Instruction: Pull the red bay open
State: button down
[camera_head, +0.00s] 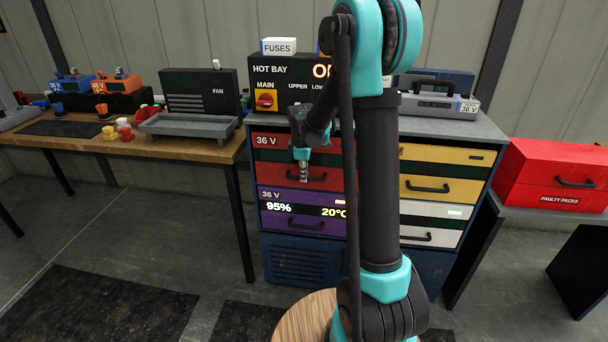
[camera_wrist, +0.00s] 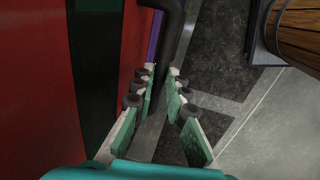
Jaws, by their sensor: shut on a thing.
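The red bay (camera_head: 270,172) is the top left drawer of the cabinet, marked 36 V, with a dark bar handle (camera_head: 318,178). It looks about flush with the purple bay below it. My gripper (camera_head: 304,176) is at the middle of the red front, shut on the handle. In the wrist view the dark handle (camera_wrist: 170,22) runs down between the two green-padded fingers of my gripper (camera_wrist: 162,78). The red front (camera_wrist: 35,80) fills the left side there. My arm hides the cabinet's middle in the head view.
The purple bay (camera_head: 275,221) below shows 95% and 20°C. Yellow (camera_head: 424,196) and white (camera_head: 415,234) bays are on the right. A HOT BAY panel (camera_head: 275,72) stands on top. A workbench (camera_head: 205,151) is at left, a red FAULTY PACKS box (camera_head: 545,165) at right. Floor in front is clear.

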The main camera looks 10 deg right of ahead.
jog(key=s+a, duration=0.3)
jog(key=s, duration=0.7)
jog(key=s+a, duration=0.3)
jog(key=s, duration=0.7)
jog(key=shift+a, duration=0.25)
jog(key=shift+w, duration=0.1)
jog(key=c, duration=1.5)
grip_release()
jog(key=shift+c, duration=0.2)
notch_tip(320, 180, up, 12)
jog(key=s, duration=0.2)
jog(key=shift+s+a, duration=0.15)
jog(key=shift+a, duration=0.2)
jog(key=shift+f, duration=0.1)
jog(key=s+d+f+m+t, duration=0.2)
jog(key=s+d+f+m, duration=0.6)
jog(key=d+f+m, duration=0.4)
jog(key=shift+f+m+y, duration=0.3)
jog(key=shift+f+m, duration=0.2)
jog(key=shift+m, duration=0.7)
